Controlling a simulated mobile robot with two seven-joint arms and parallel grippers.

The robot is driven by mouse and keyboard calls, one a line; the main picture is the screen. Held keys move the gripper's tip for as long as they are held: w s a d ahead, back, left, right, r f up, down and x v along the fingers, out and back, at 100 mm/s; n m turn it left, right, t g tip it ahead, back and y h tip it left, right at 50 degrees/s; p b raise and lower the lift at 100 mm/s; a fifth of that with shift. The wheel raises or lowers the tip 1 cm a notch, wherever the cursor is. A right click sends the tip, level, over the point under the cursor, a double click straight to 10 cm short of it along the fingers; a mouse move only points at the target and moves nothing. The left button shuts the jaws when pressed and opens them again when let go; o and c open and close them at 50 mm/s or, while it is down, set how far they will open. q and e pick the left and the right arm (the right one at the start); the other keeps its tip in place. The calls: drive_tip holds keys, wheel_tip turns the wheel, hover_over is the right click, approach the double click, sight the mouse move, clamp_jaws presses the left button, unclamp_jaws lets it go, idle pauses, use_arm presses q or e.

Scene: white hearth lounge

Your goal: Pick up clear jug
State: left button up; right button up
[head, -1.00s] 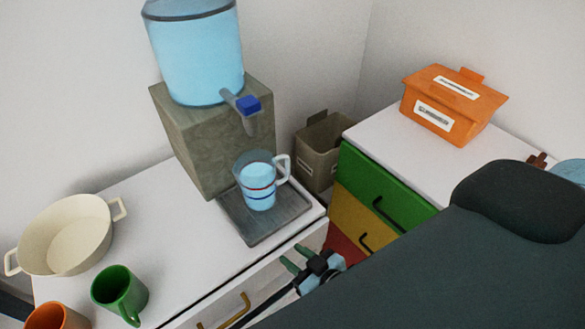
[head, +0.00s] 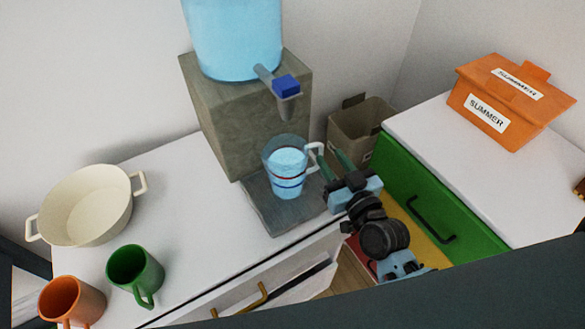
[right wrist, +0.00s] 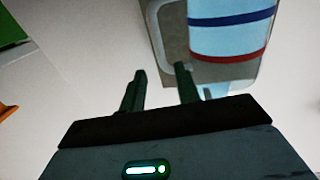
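The clear jug (head: 287,172) stands upright on the grey drip tray (head: 262,215) under the water dispenser's tap. It holds light blue water and has a red and a blue band. Its pale handle (head: 316,156) points right. My right gripper (head: 334,158) is open and empty just right of the handle, its fingers pointing up towards it; I cannot tell whether they touch. In the right wrist view, the jug (right wrist: 230,35) is at the top right, beyond the open fingers (right wrist: 162,78). My left gripper is not in view.
The water dispenser (head: 250,110) stands behind the jug. A cream pot (head: 85,205), a green mug (head: 135,272) and an orange mug (head: 72,300) are at left. A bin (head: 360,130), a cabinet with a green drawer (head: 430,200) and an orange box (head: 510,100) are at right.

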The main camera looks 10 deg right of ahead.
sight(323, 150)
drive_tip(key=shift+f+x, duration=0.2)
drive_tip(key=shift+x, duration=2.4)
drive_tip(key=shift+s+a, duration=0.1)
clamp_jaws()
drive_tip(key=shift+r, duration=0.15)
